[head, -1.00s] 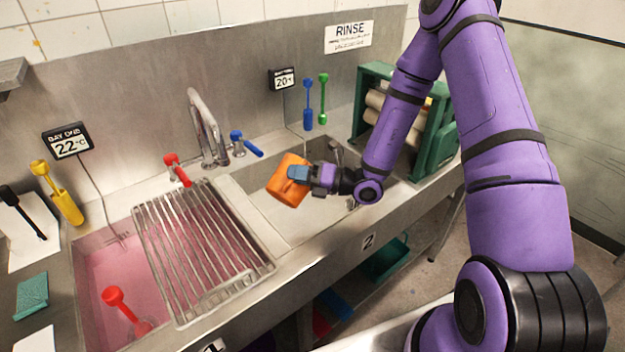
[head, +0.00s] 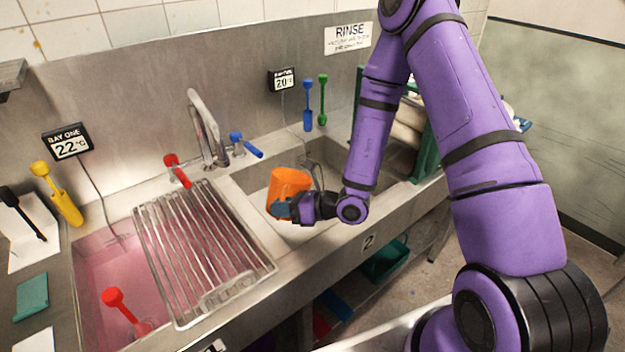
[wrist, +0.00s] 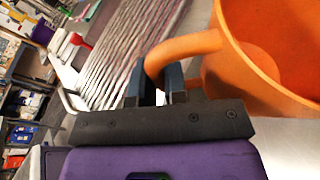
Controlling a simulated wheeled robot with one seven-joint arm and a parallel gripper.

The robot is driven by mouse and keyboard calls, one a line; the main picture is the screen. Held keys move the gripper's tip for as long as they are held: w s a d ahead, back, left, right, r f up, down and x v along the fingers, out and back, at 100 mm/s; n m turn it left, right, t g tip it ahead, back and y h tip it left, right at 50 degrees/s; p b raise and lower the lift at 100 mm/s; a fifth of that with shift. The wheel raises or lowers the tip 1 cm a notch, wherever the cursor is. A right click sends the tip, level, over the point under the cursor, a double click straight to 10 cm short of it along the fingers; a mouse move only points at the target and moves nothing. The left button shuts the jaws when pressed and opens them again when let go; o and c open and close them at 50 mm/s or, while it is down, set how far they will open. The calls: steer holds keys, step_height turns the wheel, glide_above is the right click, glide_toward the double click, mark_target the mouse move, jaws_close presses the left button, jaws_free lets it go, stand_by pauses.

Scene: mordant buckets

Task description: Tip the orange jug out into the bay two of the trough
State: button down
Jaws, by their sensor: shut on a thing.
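The orange jug (head: 290,185) is over bay two (head: 250,182), the right-hand basin of the trough, marked 2 on its front edge. My gripper (head: 283,210) is at the jug's lower front, shut on its handle. In the wrist view the handle (wrist: 185,46) passes between the dark fingers of my gripper (wrist: 158,85), and the jug's open mouth and orange inside (wrist: 280,40) show. The jug looks nearly upright, slightly tilted, in the head view. No liquid stream shows, and I cannot tell what the jug holds.
Bay one (head: 95,250) holds pink liquid and a red tool (head: 118,303). A metal rack (head: 200,250) lies between the bays. The tap (head: 205,130) and blue lever (head: 246,145) stand behind. A green roller frame (head: 430,150) stands right of bay two.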

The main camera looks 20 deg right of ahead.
steer(key=shift+s+a+r, duration=0.1)
steer(key=shift+a+r, duration=0.05)
steer(key=shift+r, duration=0.3)
steer(key=shift+s+a+r, duration=0.1)
steer(key=shift+a+r, duration=0.05)
steer(key=shift+r, duration=0.25)
steer(key=shift+s+a+r+n+h, duration=0.2)
steer(key=shift+r+n+h, duration=0.1)
steer(key=shift+n+h, duration=0.1)
steer(key=shift+s+a+r+n+h, duration=0.1)
steer(key=shift+s+a+n+h, duration=0.15)
steer(key=shift+a+n+h, duration=0.2)
steer(key=shift+s+a+f+n+h, duration=0.3)
steer(key=shift+a+f+n+h, duration=0.1)
steer(key=shift+f+n+h, duration=0.2)
steer(key=shift+r, duration=0.1)
step_height(320, 180, up, 6)
steer(key=w+d+r+m+t+h, duration=0.2)
steer(key=w+d+m+h, duration=0.1)
steer(key=w+d, duration=0.5)
steer(key=w+d+r+m+t+h, duration=0.3)
steer(key=w+d, duration=0.6)
steer(key=d, duration=0.3)
steer(key=shift+w+r+m+h, duration=0.25)
steer(key=shift+r+m+h, duration=0.1)
steer(key=shift+m, duration=0.1)
